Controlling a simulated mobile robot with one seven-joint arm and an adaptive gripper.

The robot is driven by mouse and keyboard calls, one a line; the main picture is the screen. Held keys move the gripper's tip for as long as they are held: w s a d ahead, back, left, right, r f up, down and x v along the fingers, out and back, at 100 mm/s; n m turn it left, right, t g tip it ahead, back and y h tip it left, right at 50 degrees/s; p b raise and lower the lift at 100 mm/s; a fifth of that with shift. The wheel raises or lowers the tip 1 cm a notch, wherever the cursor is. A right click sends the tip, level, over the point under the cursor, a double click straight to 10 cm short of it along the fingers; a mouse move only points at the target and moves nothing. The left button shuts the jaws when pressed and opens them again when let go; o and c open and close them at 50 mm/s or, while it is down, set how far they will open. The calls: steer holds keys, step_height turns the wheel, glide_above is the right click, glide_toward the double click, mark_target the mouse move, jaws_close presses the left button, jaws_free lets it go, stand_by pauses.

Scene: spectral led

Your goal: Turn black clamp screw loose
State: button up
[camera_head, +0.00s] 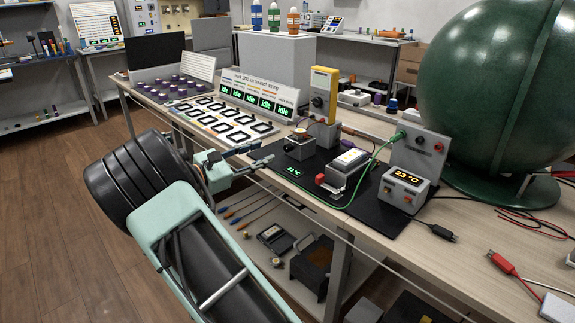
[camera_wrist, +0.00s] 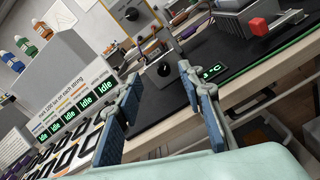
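A black knob, which looks like the clamp screw (camera_wrist: 165,69), sits on a small grey block (camera_wrist: 172,85) in the wrist view. The block also shows in the head view (camera_head: 299,148), on the black mat near the table's front edge, with a dark knob on top. My gripper (camera_head: 264,152) is at the table's front edge, left of the block. In the wrist view my gripper (camera_wrist: 160,76) is open and empty. The knob appears between the fingertips but beyond them, with a visible gap. Its thread is hidden.
A small display (camera_head: 293,172) lies on the mat in front of the block. A grey device with a red knob (camera_head: 345,172) stands to its right and a yellow meter (camera_head: 322,95) behind. Idle displays (camera_head: 258,98) and several framed tiles (camera_head: 222,120) lie to the left.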

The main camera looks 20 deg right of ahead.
mark_target(286, 149)
steer(key=shift+n, duration=0.7)
steer(key=b+x, duration=0.1)
steer(key=x, duration=0.2)
steer(key=f+b+x, duration=0.1)
steer(key=x, duration=0.3)
steer(key=f+b+x, duration=0.1)
steer(key=x, duration=0.2)
steer(key=shift+w+d+f, duration=0.15)
steer(key=shift+w+f, duration=0.05)
steer(key=shift+w, duration=0.3)
steer(key=shift+c, duration=0.2)
jaws_close()
